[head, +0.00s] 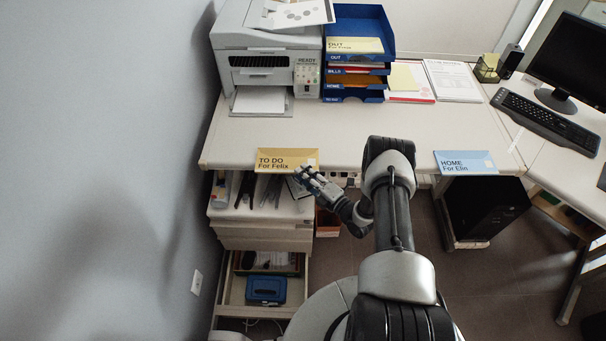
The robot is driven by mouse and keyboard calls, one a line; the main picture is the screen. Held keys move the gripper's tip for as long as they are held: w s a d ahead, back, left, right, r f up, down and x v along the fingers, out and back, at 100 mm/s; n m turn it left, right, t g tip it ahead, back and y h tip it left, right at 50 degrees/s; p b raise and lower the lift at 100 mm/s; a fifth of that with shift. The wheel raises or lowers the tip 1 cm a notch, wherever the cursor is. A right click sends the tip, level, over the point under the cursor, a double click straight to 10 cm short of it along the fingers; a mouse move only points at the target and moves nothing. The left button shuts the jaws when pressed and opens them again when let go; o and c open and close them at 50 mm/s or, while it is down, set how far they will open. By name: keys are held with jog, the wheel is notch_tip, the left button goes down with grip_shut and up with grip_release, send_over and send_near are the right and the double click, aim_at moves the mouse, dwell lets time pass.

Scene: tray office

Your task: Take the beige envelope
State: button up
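A tan-yellow envelope (285,160) marked "TO DO For Felix" lies at the front edge of the desk, left of centre. A paler yellow, beige-looking envelope (354,45) marked "OUT" lies in the top level of the blue letter tray. A light blue envelope (464,163) marked "HOME For Elin" lies at the front edge on the right. My gripper (304,175) is at the lower right corner of the tan-yellow envelope. Its fingers are small in the view; I cannot tell whether they are apart, shut or touching the envelope.
The blue letter tray (388,30) stands at the back beside a grey printer (265,45). A keyboard (546,121) and monitor (570,62) are on the right. Below the desk are an open drawer unit (262,236) and a black computer case (487,205). The middle desktop is clear.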

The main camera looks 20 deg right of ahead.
grip_shut()
dwell(0.5)
dwell(0.5)
notch_tip(320, 180, up, 3)
jog(key=shift+f+p, duration=0.2)
jog(key=shift+p, duration=0.75)
jog(key=s+d+r+p, duration=0.2)
jog(key=s+p, duration=0.1)
jog(key=s, duration=0.3)
jog(key=s+d+r+p, duration=0.3)
jog(key=s, duration=0.4)
jog(key=shift+d+p, duration=0.15)
jog(key=shift+p, duration=0.15)
